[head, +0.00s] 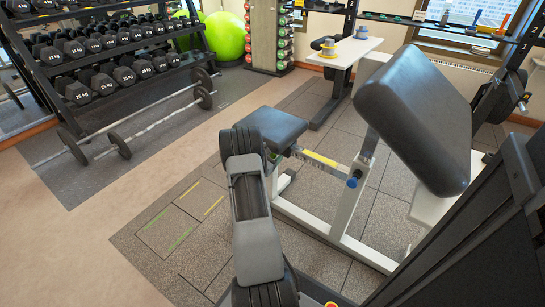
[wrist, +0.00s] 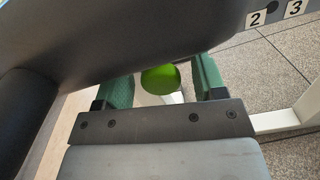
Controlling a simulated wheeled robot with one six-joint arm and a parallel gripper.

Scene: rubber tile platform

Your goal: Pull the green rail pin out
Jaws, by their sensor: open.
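The green rail pin shows its round bright green knob (wrist: 160,80) in the wrist view. The knob sits between the two dark green fingers of my gripper (wrist: 162,76). The fingers are open, with a visible gap on each side of the knob. The pin's shaft is hidden. A dark padded seat covers the top of the wrist view, close above the fingers. In the head view the seat (head: 272,127) is on the white bench frame (head: 330,232), and my arm hides the pin and most of my gripper.
A numbered rail strip (wrist: 273,12) shows at the upper right of the wrist view. In the head view a blue knob (head: 352,182) is on the frame and a large tilted pad (head: 415,110) stands at right.

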